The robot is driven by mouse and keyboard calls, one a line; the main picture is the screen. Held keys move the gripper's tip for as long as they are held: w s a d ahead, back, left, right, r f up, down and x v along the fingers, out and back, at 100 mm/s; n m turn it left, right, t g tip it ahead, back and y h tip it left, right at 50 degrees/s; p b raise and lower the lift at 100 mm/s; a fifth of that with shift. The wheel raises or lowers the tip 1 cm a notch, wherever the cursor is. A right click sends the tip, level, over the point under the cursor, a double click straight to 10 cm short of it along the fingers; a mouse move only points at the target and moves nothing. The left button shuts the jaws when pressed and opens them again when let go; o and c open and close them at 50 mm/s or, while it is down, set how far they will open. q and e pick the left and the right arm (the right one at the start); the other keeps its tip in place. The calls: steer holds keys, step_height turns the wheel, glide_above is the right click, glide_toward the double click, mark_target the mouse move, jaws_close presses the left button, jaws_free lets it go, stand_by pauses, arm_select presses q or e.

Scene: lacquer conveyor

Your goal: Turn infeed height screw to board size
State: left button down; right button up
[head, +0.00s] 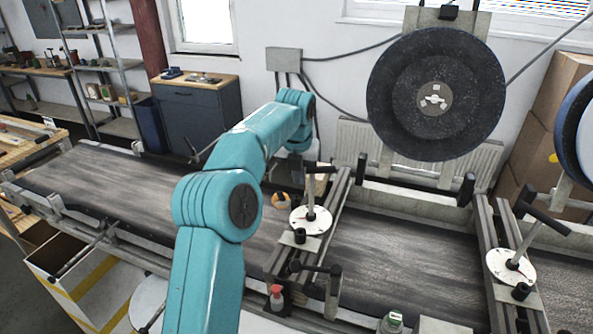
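A height screw with a white round dial (311,219) and an upright rod stands on the cross rail in the middle of the head view. A dark crank handle (320,169) tops its rod. A second screw with a white dial (511,266) and crank stands at the right. My teal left arm rises from the bottom and bends down just left of the first crank. My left gripper (297,168) is small and mostly hidden at the wrist's end, close to that crank. I cannot tell whether it touches the crank or whether its fingers are shut. My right gripper is not in view.
The dark conveyor belt (110,182) runs across the view. A large dark disc (436,94) stands behind it. A blue cabinet (198,110) is behind.

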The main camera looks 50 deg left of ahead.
arm_select(q)
steer(key=shift+w+a+r, duration=0.15)
steer(key=shift+a+r, duration=0.15)
steer(key=shift+a, duration=0.15)
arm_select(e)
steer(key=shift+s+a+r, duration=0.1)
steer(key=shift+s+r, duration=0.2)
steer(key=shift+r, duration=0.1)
arm_select(q)
steer(key=shift+d, duration=0.1)
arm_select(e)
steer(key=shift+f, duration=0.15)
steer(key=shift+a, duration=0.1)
